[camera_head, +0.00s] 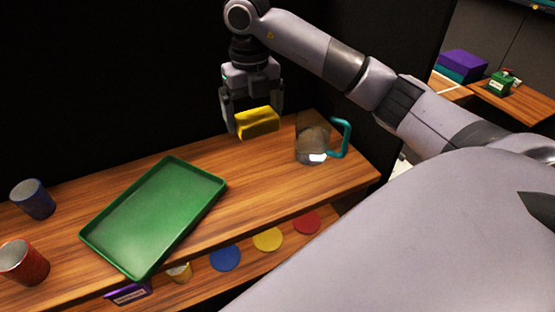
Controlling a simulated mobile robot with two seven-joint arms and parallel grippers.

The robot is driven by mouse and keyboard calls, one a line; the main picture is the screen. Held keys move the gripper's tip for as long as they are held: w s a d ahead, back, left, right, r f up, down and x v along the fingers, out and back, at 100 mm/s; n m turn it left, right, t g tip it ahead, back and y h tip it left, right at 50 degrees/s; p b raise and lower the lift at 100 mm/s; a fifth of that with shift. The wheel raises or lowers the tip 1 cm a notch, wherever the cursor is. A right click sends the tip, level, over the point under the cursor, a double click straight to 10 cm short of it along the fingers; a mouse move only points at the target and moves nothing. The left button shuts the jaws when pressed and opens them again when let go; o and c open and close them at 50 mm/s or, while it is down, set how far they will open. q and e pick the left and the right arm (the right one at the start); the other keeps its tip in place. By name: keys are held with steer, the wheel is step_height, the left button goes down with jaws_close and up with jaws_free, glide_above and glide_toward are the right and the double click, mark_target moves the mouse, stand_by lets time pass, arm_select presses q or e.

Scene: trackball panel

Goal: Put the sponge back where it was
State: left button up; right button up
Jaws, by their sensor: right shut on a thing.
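A yellow sponge (258,123) is held between the fingers of my right gripper (252,112), whose arm comes in from the right. The gripper points down and is shut on the sponge. The sponge appears to be above the back part of the wooden shelf (250,180), to the left of a pitcher. My left gripper is not in view.
A clear pitcher (312,143) with a teal handle stands right of the sponge. A green tray (155,215) lies left on the shelf, with a blue cup (33,199) and a red cup (22,262) beyond it. Coloured discs (268,239) lie on a lower shelf.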

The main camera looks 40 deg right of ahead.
steer(key=shift+s+d+r, duration=0.25)
steer(key=shift+d, duration=0.1)
steer(key=shift+f, duration=0.25)
steer(key=b, duration=0.2)
glide_above(263, 188)
step_height(263, 188, down, 9)
step_height(263, 188, down, 5)
steer(key=shift+f, duration=0.1)
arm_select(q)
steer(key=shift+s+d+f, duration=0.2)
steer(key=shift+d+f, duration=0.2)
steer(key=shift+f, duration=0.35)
arm_select(e)
steer(key=shift+w+f, duration=0.1)
steer(key=shift+f, duration=2.55)
steer(key=shift+f, duration=0.15)
steer(key=o, duration=0.6)
steer(key=shift+c, duration=0.2)
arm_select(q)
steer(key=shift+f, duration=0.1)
